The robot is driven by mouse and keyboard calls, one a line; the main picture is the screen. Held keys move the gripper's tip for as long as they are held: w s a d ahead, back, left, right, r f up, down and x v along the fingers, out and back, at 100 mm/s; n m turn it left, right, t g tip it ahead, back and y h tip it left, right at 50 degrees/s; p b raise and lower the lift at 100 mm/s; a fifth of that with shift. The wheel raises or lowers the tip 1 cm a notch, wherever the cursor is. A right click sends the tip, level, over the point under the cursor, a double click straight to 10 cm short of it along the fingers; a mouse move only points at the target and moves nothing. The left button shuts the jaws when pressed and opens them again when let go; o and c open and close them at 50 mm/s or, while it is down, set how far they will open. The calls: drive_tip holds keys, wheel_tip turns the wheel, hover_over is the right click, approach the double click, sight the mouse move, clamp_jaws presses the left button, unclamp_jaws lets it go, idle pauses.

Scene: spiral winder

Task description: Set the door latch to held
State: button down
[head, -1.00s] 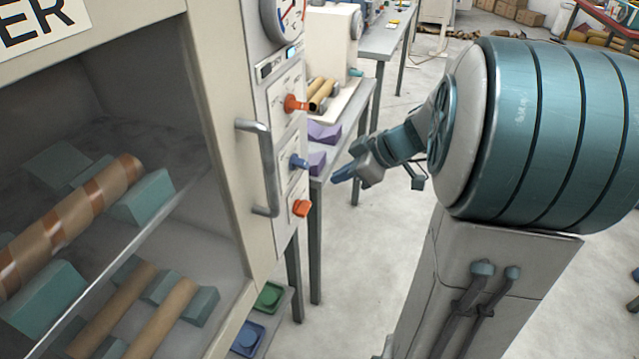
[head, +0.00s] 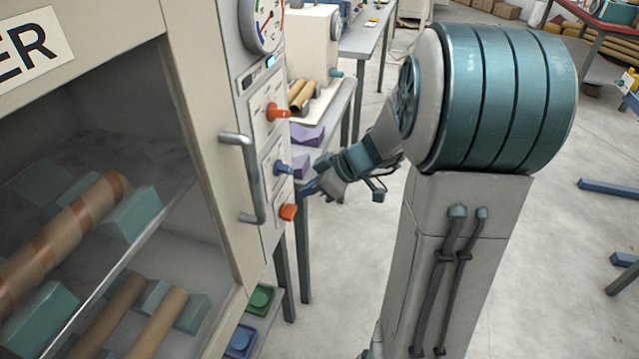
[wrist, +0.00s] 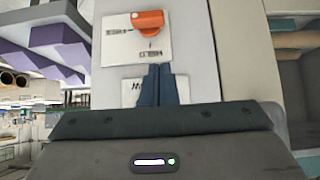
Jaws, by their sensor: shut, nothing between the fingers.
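A control panel on the cabinet's side carries an upper orange knob (head: 276,111), a blue knob (head: 283,167) and a lower orange knob (head: 288,212). Their labels are too small to read, so I cannot tell which one is the door latch. My gripper (head: 306,188) is shut and empty, just right of the panel, at a height between the blue and lower orange knobs. In the wrist view the shut fingers (wrist: 158,84) point at the panel. An orange knob (wrist: 147,22) on a white plate shows beyond them. The fingers partly cover another label.
The cabinet door has a grey bar handle (head: 247,175) left of the knobs and a window showing wound rolls. A dial gauge (head: 264,22) sits above. A bench with purple blocks (head: 306,135) stands behind the panel. Open floor lies to the right.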

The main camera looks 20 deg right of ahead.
hover_over(288, 214)
drive_tip(key=s+d, duration=0.2)
wheel_tip(288, 214, down, 4)
wheel_tip(288, 214, down, 2)
drive_tip(key=shift+w+a+f, duration=0.1)
drive_tip(key=shift+f, duration=0.05)
drive_tip(key=shift+f+p, duration=0.3)
drive_tip(key=shift+f, duration=0.3)
drive_tip(key=shift+f+b, duration=0.15)
drive_tip(key=shift+b, duration=0.2)
drive_tip(key=shift+b, duration=0.4)
